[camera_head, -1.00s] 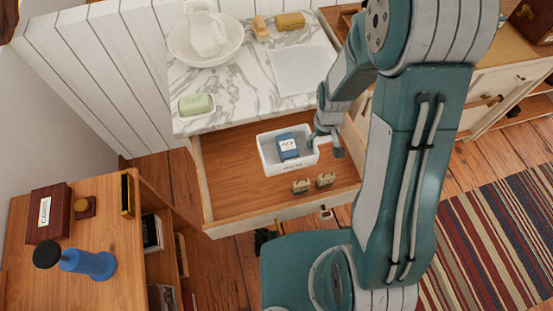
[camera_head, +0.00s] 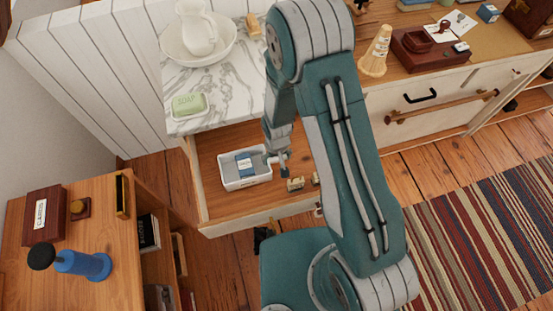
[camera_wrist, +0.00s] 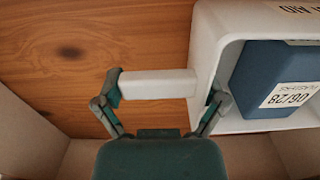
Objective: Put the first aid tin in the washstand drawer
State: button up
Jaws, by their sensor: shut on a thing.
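The white first aid tin (camera_head: 230,181) is an open box in the pulled-out washstand drawer (camera_head: 212,200), toward its left side. A blue labelled pack (camera_head: 245,164) lies inside it. In the wrist view the tin (camera_wrist: 205,45) shows at the right with part of its lettering, the blue pack (camera_wrist: 275,75) in it. My gripper (camera_head: 278,166) is at the tin's right side. In the wrist view my gripper (camera_wrist: 165,95) is shut on the tin, with a white bar on its side between the fingers. Whether the tin touches the drawer floor I cannot tell.
Small brass-coloured objects (camera_head: 296,184) lie in the drawer near its front, right of the tin. The marble washstand top (camera_head: 235,85) bears a soap dish (camera_head: 189,106) and a basin with jug (camera_head: 198,40). A wooden cabinet (camera_head: 100,200) stands at left front.

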jog(key=shift+f, duration=0.55)
jog(key=o, duration=1)
jog(key=shift+a, duration=0.2)
jog(key=shift+d+r, duration=0.1)
notch_tip(320, 180, up, 12)
jog(key=shift+r, duration=0.1)
jog(key=s+d+r+m+t, duration=0.1)
jog(key=s+d+r, duration=0.15)
jog(key=r, duration=0.55)
jog(key=s+d+r+t, duration=0.2)
jog(key=d+r, duration=0.2)
jog(key=r, duration=0.4)
jog(key=s+d+r+m+t, duration=0.15)
jog(key=d+r, duration=0.25)
jog(key=r, duration=0.5)
jog(key=s+d+r+t, duration=0.1)
jog(key=s+r, duration=0.3)
jog(key=s, duration=0.4)
jog(key=shift+s+d+r, duration=0.25)
jog(key=shift+d+r, duration=0.1)
jog(key=shift+d, duration=0.4)
